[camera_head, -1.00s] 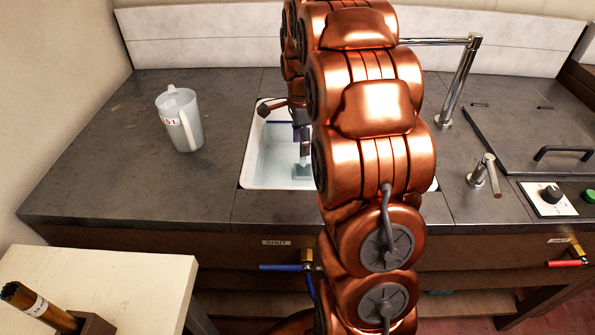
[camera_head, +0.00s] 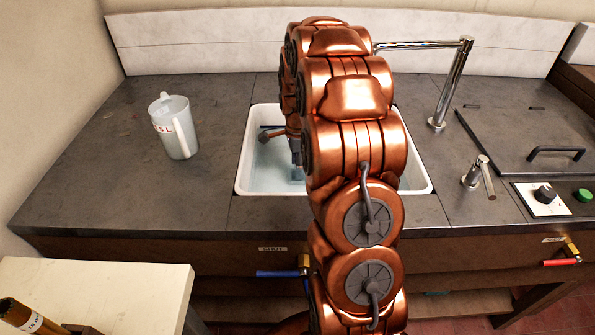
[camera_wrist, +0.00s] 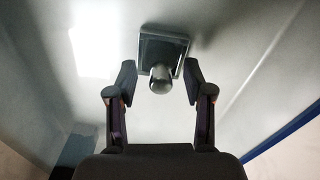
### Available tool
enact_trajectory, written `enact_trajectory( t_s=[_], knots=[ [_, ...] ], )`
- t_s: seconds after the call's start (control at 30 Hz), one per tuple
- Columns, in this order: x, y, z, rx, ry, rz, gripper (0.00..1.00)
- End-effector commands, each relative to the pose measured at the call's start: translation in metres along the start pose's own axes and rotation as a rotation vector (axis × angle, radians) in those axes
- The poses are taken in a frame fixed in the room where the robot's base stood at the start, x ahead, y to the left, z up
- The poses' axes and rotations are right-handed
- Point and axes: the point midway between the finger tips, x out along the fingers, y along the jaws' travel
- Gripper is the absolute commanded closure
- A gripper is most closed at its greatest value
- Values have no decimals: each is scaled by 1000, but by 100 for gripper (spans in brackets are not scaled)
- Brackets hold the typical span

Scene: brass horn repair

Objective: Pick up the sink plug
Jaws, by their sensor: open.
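The sink plug (camera_wrist: 165,52) shows in the wrist view as a dark square plate with a rounded, shiny knob (camera_wrist: 161,79) on it, inside the pale sink. My gripper (camera_wrist: 160,80) is open, with one finger on each side of the knob in the picture. A gap shows between the knob and each finger; I cannot tell how far beyond the fingertips the plug lies. In the head view my gripper (camera_head: 297,172) reaches down into the white sink basin (camera_head: 247,160). My copper arm hides much of the basin, and I cannot make out the plug there.
A white jug (camera_head: 175,128) stands on the grey counter left of the sink. A chrome faucet (camera_head: 452,85) and a lever (camera_head: 474,175) stand to its right. The basin walls are close around my gripper. A blue-handled valve (camera_head: 280,273) is below the counter front.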

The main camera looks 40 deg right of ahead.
Motion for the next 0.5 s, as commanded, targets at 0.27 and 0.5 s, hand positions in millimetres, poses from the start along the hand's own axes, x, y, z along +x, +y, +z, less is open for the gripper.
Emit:
enact_trajectory(
  t_s=[0.27, 0.5],
  knots=[
    [2, -1, 1, -1, 0, -3, 52],
    [2, -1, 1, -2, 0, -3, 78]
  ],
)
